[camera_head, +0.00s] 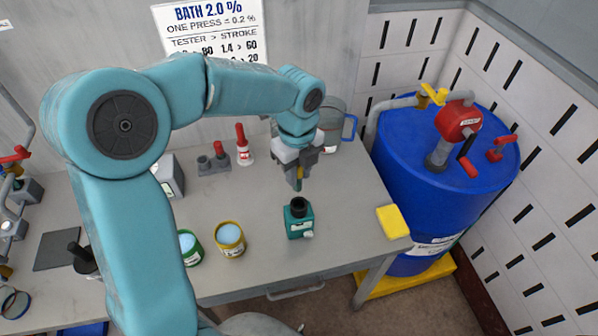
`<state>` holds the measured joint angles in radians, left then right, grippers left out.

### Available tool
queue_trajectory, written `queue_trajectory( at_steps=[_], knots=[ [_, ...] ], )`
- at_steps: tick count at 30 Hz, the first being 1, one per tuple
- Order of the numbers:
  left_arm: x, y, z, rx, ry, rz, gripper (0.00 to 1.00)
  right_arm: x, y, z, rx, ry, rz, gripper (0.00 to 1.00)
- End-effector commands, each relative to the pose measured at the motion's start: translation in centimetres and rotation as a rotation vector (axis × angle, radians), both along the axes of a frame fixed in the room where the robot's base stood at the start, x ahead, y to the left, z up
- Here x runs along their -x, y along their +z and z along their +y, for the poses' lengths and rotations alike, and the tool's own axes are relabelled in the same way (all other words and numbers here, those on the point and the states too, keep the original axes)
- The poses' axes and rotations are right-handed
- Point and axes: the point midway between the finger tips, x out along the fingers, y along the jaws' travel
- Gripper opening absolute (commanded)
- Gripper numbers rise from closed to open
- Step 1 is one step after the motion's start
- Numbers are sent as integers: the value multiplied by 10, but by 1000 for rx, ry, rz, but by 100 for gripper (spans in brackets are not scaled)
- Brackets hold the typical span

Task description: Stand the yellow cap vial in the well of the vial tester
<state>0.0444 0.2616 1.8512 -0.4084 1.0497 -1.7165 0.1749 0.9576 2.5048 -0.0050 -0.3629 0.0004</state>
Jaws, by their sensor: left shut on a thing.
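My left gripper (298,180) comes down from the teal arm and points at the table. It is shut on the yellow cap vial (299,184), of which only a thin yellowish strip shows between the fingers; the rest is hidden. The vial tester (299,224) is a small teal box with a dark round well (299,204) on top. It stands on the table below the gripper, and the vial appears just above the well, apart from it. My right gripper is not in view.
On the grey table (350,215) stand a yellow-rimmed tub (230,240), a green-rimmed tub (190,249), a red-and-white bottle (244,146) and a clear jug with a blue handle (333,118). A yellow pad (393,222) lies at the right edge. A blue drum (415,170) stands beyond.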

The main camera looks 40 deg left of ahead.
Motion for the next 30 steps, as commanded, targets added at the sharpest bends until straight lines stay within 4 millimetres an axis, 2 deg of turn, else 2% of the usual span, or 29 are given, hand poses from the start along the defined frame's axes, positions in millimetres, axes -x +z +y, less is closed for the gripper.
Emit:
queue_trajectory(
  at_steps=[3,8,21,30],
  knots=[
    [0,1,0,0,-1,0,0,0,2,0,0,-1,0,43],
    [0,-10,1,0,0,0,0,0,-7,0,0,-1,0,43],
    [0,-46,0,1,-1,0,0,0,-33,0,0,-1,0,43],
    [0,-46,-1,0,-2,0,0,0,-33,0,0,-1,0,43]
  ],
)
